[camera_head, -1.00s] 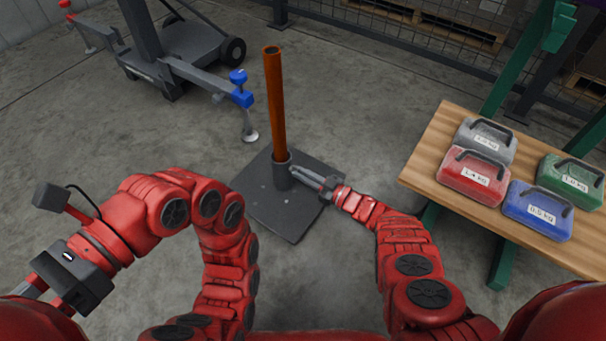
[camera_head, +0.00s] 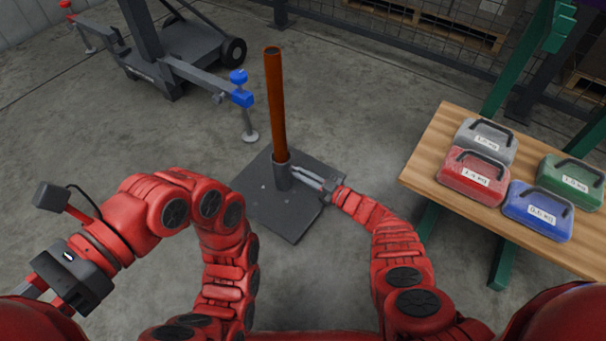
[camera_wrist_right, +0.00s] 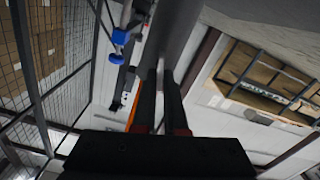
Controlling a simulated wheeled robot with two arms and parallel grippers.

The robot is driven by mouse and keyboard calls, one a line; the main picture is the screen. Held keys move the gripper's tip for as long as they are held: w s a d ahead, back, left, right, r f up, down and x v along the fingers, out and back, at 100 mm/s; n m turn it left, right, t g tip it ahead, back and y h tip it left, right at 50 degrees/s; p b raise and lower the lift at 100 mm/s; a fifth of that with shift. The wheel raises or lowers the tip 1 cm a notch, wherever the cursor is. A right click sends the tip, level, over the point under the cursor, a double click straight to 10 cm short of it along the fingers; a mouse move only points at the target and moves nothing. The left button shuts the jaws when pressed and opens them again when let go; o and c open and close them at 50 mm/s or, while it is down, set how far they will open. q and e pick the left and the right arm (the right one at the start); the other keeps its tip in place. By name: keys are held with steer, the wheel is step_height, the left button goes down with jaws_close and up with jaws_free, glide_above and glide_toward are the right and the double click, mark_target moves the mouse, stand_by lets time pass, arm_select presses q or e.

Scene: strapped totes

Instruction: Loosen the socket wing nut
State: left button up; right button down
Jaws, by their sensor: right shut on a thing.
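A rusty brown pole (camera_head: 275,105) stands upright in a dark grey socket (camera_head: 281,176) on a square grey base plate (camera_head: 268,212) on the floor. My right gripper (camera_head: 294,168) reaches in from the right, with its fingertips at the socket's right side. It is shut on the wing nut there, which is too small and too covered to make out. In the right wrist view the dark fingers (camera_wrist_right: 160,92) point at the grey socket (camera_wrist_right: 178,35). My left gripper (camera_head: 32,284) is at the far left, away from the socket; its fingers do not show clearly.
A wooden bench (camera_head: 430,150) on the right holds grey, red, blue and green weights with handles. A grey wheeled stand (camera_head: 170,60) with a blue-clamped arm (camera_head: 240,90) stands behind left of the pole. Floor around the base plate is clear.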

arm_select(q)
steer(key=shift+d+f+g+h+b, duration=0.15)
steer(key=shift+f+g+h+b, duration=0.55)
steer(key=shift+f+g+b, duration=0.35)
arm_select(e)
steer(key=m, duration=2)
steer(key=f+m, duration=0.1)
steer(key=m, duration=0.9)
steer(key=shift+w+d, duration=0.25)
arm_select(q)
steer(key=shift+r, duration=0.15)
stand_by(0.4)
